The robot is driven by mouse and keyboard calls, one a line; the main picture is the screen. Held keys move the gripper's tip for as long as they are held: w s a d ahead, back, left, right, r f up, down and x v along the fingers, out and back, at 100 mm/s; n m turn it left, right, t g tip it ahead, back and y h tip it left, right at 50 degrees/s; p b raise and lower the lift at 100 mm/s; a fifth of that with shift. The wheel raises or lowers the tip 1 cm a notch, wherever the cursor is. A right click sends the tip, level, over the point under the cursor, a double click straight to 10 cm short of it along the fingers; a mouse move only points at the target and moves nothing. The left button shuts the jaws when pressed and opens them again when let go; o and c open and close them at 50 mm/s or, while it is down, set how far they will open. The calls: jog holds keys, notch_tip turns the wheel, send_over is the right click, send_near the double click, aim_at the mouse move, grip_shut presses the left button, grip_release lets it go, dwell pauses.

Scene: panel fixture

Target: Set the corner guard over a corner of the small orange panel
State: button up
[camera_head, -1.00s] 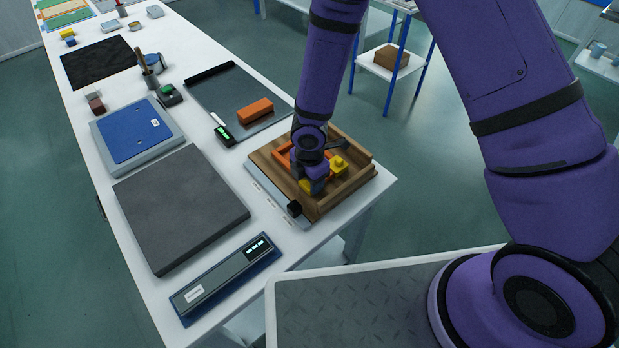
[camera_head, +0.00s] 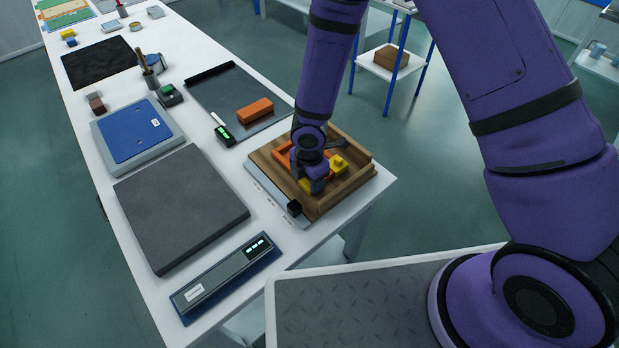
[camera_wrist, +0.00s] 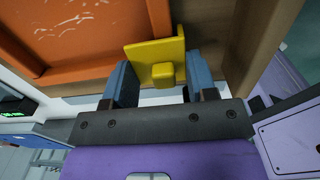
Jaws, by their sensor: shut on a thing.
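The small orange panel (camera_head: 283,153) lies inside a wooden frame (camera_head: 348,190) at the near right corner of the table, partly hidden by my arm. It fills the upper left of the wrist view (camera_wrist: 80,35). My gripper (camera_wrist: 158,88) is shut on the yellow corner guard (camera_wrist: 150,52), with a blue finger on each side of its small block. The guard is by the panel's edge, close to the wooden frame wall. I cannot tell whether it is seated on the corner. In the head view my gripper (camera_head: 315,186) is low in the frame, with yellow (camera_head: 338,165) showing beside it.
The frame's wooden walls surround my gripper closely.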

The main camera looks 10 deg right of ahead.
jog(key=shift+d+f, duration=0.2)
jog(key=shift+f, duration=0.05)
jog(key=o, duration=0.9)
jog(key=shift+c, duration=0.2)
jog(key=shift+r, duration=0.1)
